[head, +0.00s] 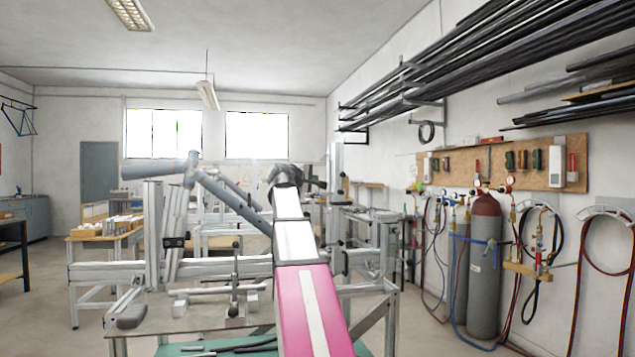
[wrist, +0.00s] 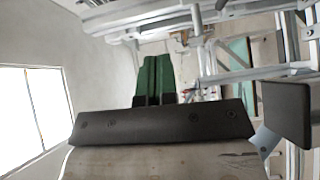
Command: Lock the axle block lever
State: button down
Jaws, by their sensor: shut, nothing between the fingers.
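My gripper (wrist: 155,62) shows in the wrist view as two green fingers side by side, shut with nothing between them. In the head view my arm reaches forward into the jig, and its far end hides the fingers. The frame jig (head: 220,270) is a grey metal structure with rails, posts and tubes. A small block with an upright pin (head: 236,308) sits low on it beside a horizontal rod (head: 222,290). I cannot tell for sure which part is the axle block lever, or its position. No contact shows at the fingertips.
A dark block (wrist: 286,112) on a metal rail is close at the right of the wrist view. Gas cylinders (head: 487,270) and hoses stand along the right wall. A wooden bench (head: 100,236) is at the left. Open floor lies left of the jig.

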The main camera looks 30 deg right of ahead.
aim_at(342, 183)
jog(key=shift+s+d+x, duration=0.2)
jog(key=shift+s+x, duration=0.2)
jog(key=shift+x, duration=1.6)
jog(key=shift+s+d+x, duration=0.2)
jog(key=shift+s+x, duration=0.15)
jog(key=shift+x, duration=1.6)
jog(key=shift+s+d+x, duration=0.2)
jog(key=shift+s+x, duration=0.2)
jog(key=shift+x, duration=1.6)
